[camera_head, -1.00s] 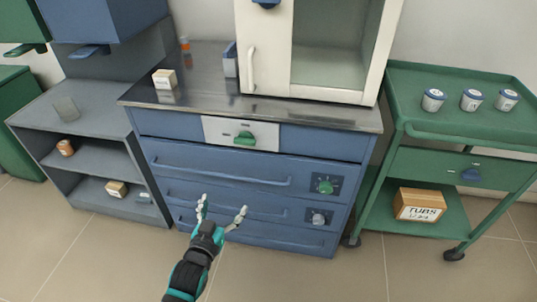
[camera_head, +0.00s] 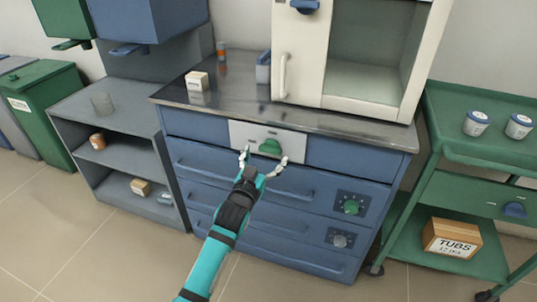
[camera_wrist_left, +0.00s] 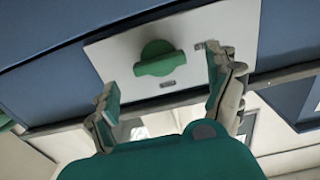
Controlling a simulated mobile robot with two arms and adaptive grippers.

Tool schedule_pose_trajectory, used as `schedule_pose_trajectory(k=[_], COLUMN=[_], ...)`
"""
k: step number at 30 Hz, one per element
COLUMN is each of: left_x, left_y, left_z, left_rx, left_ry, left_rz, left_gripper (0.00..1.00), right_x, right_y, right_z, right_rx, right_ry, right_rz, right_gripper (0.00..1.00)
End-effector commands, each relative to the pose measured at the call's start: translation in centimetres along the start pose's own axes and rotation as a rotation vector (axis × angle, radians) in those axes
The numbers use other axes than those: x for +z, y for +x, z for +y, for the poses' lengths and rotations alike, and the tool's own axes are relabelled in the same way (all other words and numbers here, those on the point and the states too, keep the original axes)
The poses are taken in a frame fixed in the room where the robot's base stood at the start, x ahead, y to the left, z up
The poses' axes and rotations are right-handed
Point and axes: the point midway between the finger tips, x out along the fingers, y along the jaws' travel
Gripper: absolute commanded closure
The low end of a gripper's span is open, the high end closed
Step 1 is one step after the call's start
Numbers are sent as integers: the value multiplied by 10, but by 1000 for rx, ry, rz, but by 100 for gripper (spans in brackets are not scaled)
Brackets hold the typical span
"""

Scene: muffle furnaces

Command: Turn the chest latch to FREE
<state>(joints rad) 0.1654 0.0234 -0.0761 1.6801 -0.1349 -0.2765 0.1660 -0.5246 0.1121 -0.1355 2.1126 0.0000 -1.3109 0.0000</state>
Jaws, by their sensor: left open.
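The chest latch is a green knob (camera_head: 270,147) on a pale plate (camera_head: 296,144) at the top front of the blue chest (camera_head: 340,155). In the left wrist view the green knob (camera_wrist_left: 159,58) sits on the plate (camera_wrist_left: 215,30) with small dark labels beside and below it, too small to read. My left gripper (camera_head: 263,158) is open and empty, just in front of and below the knob. In the left wrist view its fingers (camera_wrist_left: 163,90) stand apart with the knob beyond them, near the gap. No contact shows. My right gripper is not in view.
Below the plate are drawer handles, a green dial (camera_head: 351,207) and a grey dial (camera_head: 340,241). A white furnace (camera_head: 300,60) and a small box (camera_head: 197,81) stand on the chest top. A grey shelf (camera_head: 110,150) is at left, a green cart (camera_head: 440,190) at right.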

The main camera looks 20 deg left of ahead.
Motion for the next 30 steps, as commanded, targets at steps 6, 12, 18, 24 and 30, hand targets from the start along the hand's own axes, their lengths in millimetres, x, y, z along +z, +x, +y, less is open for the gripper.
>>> schedule_pose_trajectory(k=[6,12,18,24,30], left_x=[0,0,0,0,0], left_y=[28,34,34,34,34], left_z=[0,0,0,0,0], left_rx=[0,0,0,0,0], left_ry=[0,0,0,0,0], left_rz=[1,0,0,0,0], left_gripper=[12,12,13,39,65], right_x=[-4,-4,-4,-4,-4], right_y=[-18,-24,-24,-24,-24], right_z=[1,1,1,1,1], right_rx=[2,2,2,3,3], right_ry=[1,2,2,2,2], right_rz=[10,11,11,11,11], right_gripper=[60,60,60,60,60])
